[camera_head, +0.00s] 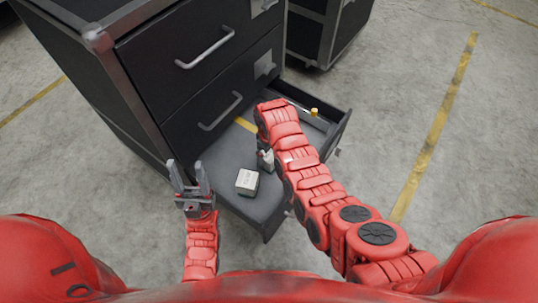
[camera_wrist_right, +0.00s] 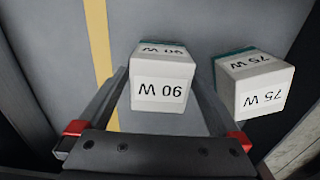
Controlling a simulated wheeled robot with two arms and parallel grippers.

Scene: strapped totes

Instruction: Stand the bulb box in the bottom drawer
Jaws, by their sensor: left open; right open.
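Two small white bulb boxes with green bases stand in the open bottom drawer (camera_head: 213,173). One box (camera_wrist_right: 163,78) has a label upside down in the right wrist view, reading 60 W or 90 W. The other, labelled 75 W (camera_wrist_right: 255,82), stands to its right there and also shows in the head view (camera_head: 247,182). My right gripper (camera_head: 265,151) is open inside the drawer, its fingers on either side of the first box, which it partly hides in the head view. My left gripper (camera_head: 188,178) is open and empty, left of the drawer's near end.
The black cabinet (camera_head: 97,97) has closed upper drawers with bar handles (camera_head: 205,48). A yellow stripe (camera_wrist_right: 98,45) runs along the drawer floor. A small orange-yellow item (camera_head: 314,112) is at the drawer's far right. Another black cabinet (camera_head: 318,35) stands behind. Floor at right is clear.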

